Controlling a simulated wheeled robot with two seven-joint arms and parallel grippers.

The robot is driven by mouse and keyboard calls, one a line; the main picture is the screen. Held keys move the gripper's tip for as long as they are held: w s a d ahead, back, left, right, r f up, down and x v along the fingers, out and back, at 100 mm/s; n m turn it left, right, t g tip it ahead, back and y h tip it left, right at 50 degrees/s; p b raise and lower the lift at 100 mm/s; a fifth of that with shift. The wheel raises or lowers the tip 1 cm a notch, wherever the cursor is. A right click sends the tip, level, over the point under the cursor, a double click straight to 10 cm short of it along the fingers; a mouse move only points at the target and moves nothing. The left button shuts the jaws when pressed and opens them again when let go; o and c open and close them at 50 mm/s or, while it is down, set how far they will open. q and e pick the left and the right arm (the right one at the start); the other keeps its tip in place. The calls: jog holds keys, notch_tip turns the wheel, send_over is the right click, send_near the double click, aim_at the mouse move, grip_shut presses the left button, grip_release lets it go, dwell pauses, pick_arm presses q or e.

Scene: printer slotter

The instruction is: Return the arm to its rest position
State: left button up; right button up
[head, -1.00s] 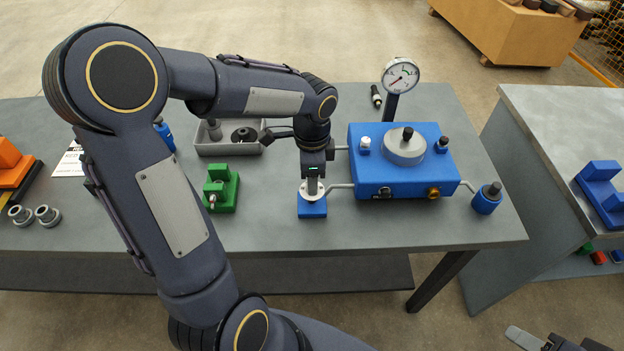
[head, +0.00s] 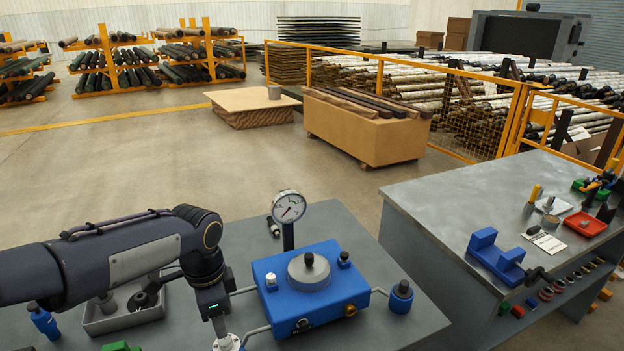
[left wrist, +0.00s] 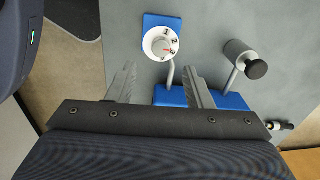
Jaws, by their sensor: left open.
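My left arm comes in from the left in the head view, and its gripper (head: 219,322) points down near the bottom edge. A white dial (head: 227,343) shows just below it, cut off by the frame. In the left wrist view my left gripper (left wrist: 159,74) is open, with nothing held between its two fingers. The white dial (left wrist: 160,43) with numbers and a red mark sits on a blue base (left wrist: 149,20), ahead of the fingertips and apart from them. My right gripper is not in view.
A blue unit (head: 318,312) with a pressure gauge (head: 289,207) stands right of the gripper. A second bench (head: 440,200) stands further right, beyond a gap.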

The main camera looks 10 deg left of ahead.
pick_arm(q)
jog(key=s+d+r+n+t+h, duration=0.1)
jog(key=s+d+n+t, duration=0.1)
jog(key=s+n, duration=0.4)
jog(key=s+d+n+t+h, duration=0.2)
jog(key=s+n+t, duration=0.1)
jog(key=s+n, duration=0.4)
jog(key=s, duration=0.3)
jog(key=shift+s+r+h, duration=0.3)
jog(key=shift+s+r, duration=0.05)
jog(key=shift+d, duration=0.1)
dwell(1.3)
